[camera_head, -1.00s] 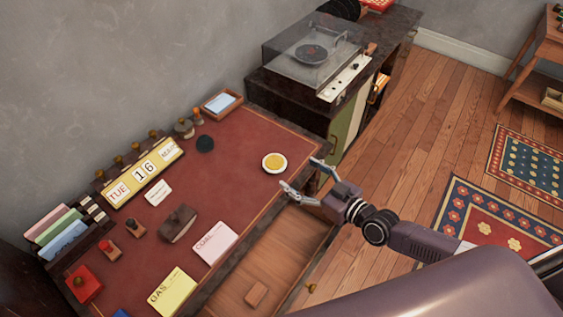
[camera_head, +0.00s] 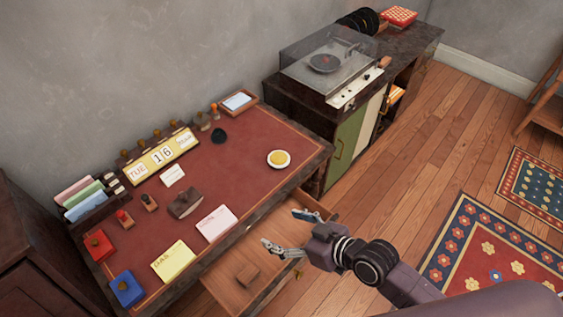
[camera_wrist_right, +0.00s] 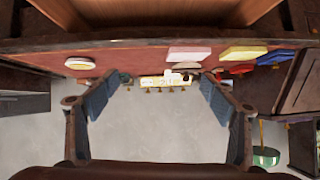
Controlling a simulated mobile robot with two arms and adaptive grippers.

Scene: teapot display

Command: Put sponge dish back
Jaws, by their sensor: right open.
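The sponge dish, a small round white dish (camera_head: 270,163) with a yellow sponge (camera_head: 279,157) in it, sits on the red desk top near its right front part. It also shows upside down at the left in the right wrist view (camera_wrist_right: 80,63). My right gripper (camera_head: 287,230) is open and empty over the pulled-out drawer (camera_head: 225,266), in front of the desk edge and apart from the dish. Its two spread fingers also show in the right wrist view (camera_wrist_right: 156,98). My left gripper is not in view.
A pink card (camera_head: 216,223) and a yellow card (camera_head: 173,261) lie along the desk front. A brown blotter (camera_head: 185,203), a calendar (camera_head: 162,156) and several stamps stand behind. A wooden block lies in the drawer (camera_head: 248,276). A record player (camera_head: 328,65) stands beyond the desk.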

